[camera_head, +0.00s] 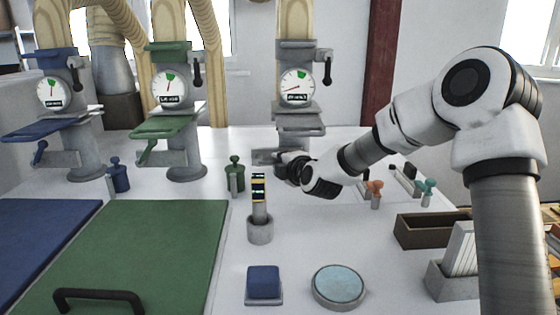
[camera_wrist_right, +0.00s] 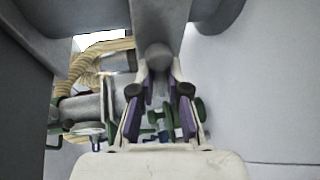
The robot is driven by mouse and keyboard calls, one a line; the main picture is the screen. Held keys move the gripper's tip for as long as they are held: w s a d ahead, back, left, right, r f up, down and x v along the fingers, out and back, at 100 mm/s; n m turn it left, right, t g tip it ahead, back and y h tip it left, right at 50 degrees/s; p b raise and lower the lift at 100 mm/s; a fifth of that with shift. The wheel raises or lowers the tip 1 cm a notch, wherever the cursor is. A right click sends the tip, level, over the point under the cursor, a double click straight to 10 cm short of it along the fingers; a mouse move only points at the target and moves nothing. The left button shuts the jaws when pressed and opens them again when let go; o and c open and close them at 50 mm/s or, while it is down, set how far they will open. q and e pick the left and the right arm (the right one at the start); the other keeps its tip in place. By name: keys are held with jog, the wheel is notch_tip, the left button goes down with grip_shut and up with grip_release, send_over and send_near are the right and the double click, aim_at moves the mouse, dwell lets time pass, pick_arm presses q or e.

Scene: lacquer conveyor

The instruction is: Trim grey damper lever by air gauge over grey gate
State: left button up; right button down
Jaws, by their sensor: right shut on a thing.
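The grey station stands at the back centre, with its round white air gauge (camera_head: 297,87) above the flat grey gate (camera_head: 301,123). My right gripper (camera_head: 284,166) reaches in from the right, below the grey gate. In the right wrist view, my gripper's fingers (camera_wrist_right: 161,92) close around the rounded end of a grey lever (camera_wrist_right: 159,57). In the head view the gripper hides most of this lever. My left gripper is not in view.
Blue and green stations, with gauges (camera_head: 54,91) and (camera_head: 169,87), stand to the left. A striped post in a grey cup (camera_head: 260,230), a green weight (camera_head: 235,175) and a round pale-blue pad (camera_head: 338,285) stand on the white table. A brown tray (camera_head: 425,232) is at right.

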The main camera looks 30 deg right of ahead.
notch_tip(320, 180, up, 2)
jog(key=p, duration=0.2)
jog(key=n+g+p, duration=0.1)
jog(key=p, duration=0.2)
jog(key=shift+w+a+r+n+h, duration=0.1)
jog(key=shift+r+n+h, duration=0.1)
jog(key=shift+n+h, duration=0.1)
jog(key=shift+w+a+f+n+h, duration=0.1)
jog(key=shift+f+n+h, duration=0.1)
jog(key=shift+n+h, duration=0.1)
jog(key=shift+n+g, duration=0.3)
jog(key=shift+r, duration=0.1)
jog(key=c, duration=1.2)
grip_release()
jog(key=shift+o, duration=0.2)
jog(key=shift+w+f, duration=0.2)
jog(key=s+a, duration=0.1)
jog(key=s, duration=0.3)
jog(key=s+a, duration=0.1)
jog(key=s, duration=0.3)
jog(key=s+a, duration=0.1)
jog(key=s, duration=0.3)
jog(key=shift+s+a+r, duration=0.15)
jog(key=shift+s+r, duration=0.05)
jog(key=shift+s, duration=0.15)
